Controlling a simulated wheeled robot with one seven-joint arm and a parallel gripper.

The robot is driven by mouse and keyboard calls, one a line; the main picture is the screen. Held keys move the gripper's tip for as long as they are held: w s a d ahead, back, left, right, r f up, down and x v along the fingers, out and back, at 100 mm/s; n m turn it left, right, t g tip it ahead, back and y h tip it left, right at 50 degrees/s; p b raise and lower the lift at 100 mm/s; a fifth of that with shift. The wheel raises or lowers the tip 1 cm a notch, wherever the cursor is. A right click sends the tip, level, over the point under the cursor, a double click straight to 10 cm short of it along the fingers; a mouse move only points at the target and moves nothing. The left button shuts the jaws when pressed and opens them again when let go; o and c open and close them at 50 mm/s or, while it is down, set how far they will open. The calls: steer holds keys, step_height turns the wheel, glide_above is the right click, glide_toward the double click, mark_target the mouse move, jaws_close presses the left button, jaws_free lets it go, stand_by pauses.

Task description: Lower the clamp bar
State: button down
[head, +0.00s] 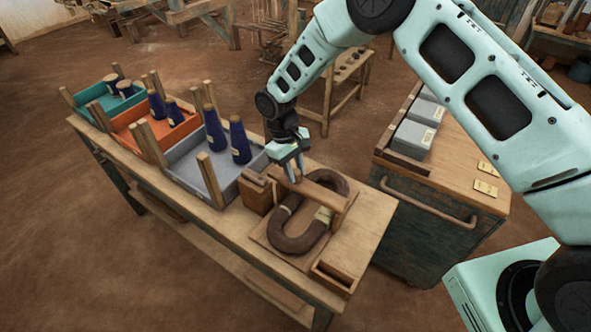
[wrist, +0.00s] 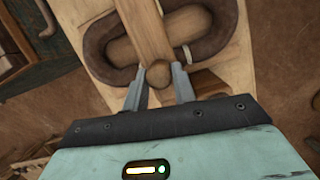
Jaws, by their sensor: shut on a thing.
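The clamp bar (head: 323,195) is a plain wooden bar reaching across a dark brown oval hank (head: 290,241) on a pale board. It also shows in the wrist view (wrist: 145,30), with a round wooden knob (wrist: 158,75) at its near end. My gripper (head: 291,172) is at the bar's left end in the head view. In the wrist view its fingers (wrist: 159,88) stand on both sides of the knob, shut on it. I cannot tell whether the bar touches the hank. A wooden block (head: 257,194) stands beside the bar's held end.
Teal (head: 99,98), orange (head: 145,127) and grey (head: 190,172) trays with dark blue cones and wooden posts fill the bench's left. A small wooden box (head: 334,277) sits at its front right. A cabinet (head: 425,228) with grey boxes stands close on the right.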

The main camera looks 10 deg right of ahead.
steer(key=shift+f, duration=0.2)
steer(key=c, duration=1.1)
jaws_free()
steer(key=shift+r, duration=0.1)
steer(key=shift+b+v, duration=2.55)
steer(key=shift+v, duration=6.1)
steer(key=shift+s, duration=0.1)
